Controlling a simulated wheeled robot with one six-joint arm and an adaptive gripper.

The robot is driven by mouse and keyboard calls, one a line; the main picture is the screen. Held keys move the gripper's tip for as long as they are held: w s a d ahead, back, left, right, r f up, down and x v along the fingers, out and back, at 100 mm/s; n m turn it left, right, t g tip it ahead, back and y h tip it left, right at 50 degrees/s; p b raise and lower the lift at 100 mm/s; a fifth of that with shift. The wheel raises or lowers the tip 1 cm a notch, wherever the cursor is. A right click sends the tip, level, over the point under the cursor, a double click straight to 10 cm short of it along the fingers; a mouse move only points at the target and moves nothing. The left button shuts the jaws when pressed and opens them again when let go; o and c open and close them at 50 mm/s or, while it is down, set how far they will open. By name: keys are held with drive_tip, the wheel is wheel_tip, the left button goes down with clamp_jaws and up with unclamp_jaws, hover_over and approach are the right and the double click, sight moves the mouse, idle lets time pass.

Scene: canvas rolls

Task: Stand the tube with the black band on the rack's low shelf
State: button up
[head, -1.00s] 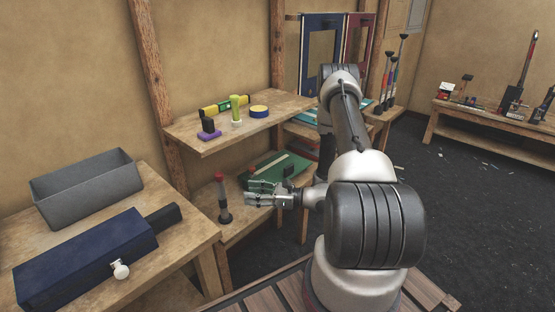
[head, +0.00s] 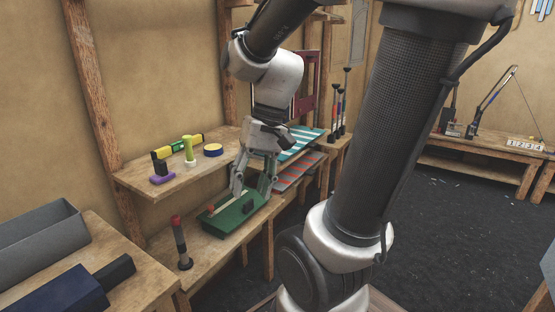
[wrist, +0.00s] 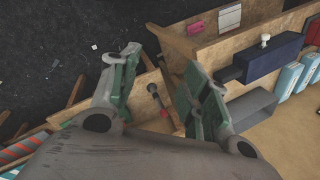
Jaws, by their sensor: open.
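A slim tube (head: 180,245) with a red top, grey body and dark lower part stands upright on the rack's low shelf (head: 205,258), near its left end. Its black band is hard to make out at this size. It also shows, small, between my fingers in the wrist view (wrist: 155,92). My gripper (head: 251,190) is open and empty, pointing down to the right of the tube and apart from it. In the head view its fingers overlap a green case (head: 235,216) on the low shelf; I cannot tell whether they touch it.
A grey bin (head: 40,240) and navy box (head: 60,300) stand on the left table. Dark floor lies open at right.

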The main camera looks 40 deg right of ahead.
drive_tip(key=s+d+r+n+t+h, duration=0.3)
drive_tip(key=d+r+t, duration=0.1)
drive_tip(key=d+r, duration=0.1)
drive_tip(key=shift+r+h, duration=0.15)
drive_tip(key=shift+h, duration=0.15)
